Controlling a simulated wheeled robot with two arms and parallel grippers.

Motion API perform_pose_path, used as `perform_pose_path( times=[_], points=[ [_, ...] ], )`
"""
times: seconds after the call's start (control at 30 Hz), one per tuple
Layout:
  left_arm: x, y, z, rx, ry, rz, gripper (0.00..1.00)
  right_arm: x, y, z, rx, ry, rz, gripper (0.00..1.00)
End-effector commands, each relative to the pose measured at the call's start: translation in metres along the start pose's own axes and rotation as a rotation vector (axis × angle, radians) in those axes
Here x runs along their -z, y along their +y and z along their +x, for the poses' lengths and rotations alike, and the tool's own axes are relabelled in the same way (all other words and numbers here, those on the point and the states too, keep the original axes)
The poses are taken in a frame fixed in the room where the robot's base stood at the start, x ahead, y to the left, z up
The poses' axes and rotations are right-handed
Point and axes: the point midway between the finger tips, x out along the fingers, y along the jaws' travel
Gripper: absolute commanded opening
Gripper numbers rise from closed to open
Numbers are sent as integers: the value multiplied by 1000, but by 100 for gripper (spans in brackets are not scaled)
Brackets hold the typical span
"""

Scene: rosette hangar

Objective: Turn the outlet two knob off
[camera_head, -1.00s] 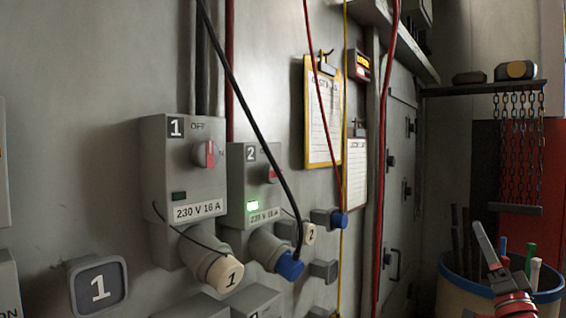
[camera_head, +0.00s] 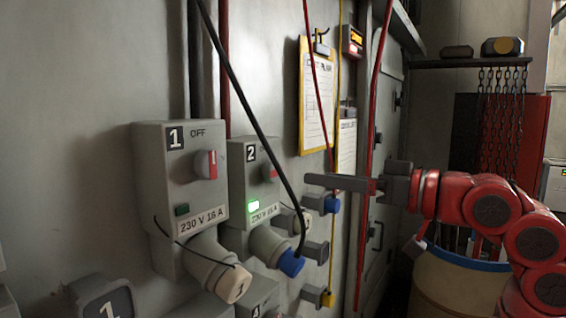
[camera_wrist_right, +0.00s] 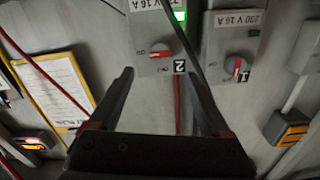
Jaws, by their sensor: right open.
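The outlet two box (camera_head: 240,190) is a grey wall unit marked 2, with a lit green lamp (camera_head: 252,206) and a blue plug (camera_head: 291,263) in its socket. Its red-marked knob (camera_head: 270,173) sits at the upper right of its face, partly behind a black cable. In the right wrist view the same knob (camera_wrist_right: 160,51) shows beyond the fingers, with the view turned upside down. My right gripper (camera_head: 312,181) is to the right of the box in the head view, apart from the knob. Its two fingers (camera_wrist_right: 163,85) are spread and empty. My left gripper is out of view.
Outlet one box (camera_head: 178,180) stands left of box two, with its own red knob (camera_head: 206,164) and an unlit lamp. A black cable (camera_head: 245,100) hangs in front of box two. Red and yellow cables and a clipboard (camera_head: 316,95) are to its right. A barrel (camera_head: 450,285) stands at lower right.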

Motion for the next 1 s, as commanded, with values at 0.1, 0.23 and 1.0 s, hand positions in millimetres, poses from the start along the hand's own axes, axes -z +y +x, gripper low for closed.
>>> perform_pose_path(
  times=[0.1,0.23,1.0],
  points=[
    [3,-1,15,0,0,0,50,4,-2,31,6,-1,4,82],
    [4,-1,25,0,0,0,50,4,-1,58,3,0,6,82],
    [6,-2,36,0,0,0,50,1,1,94,-1,3,2,53]
  ],
)
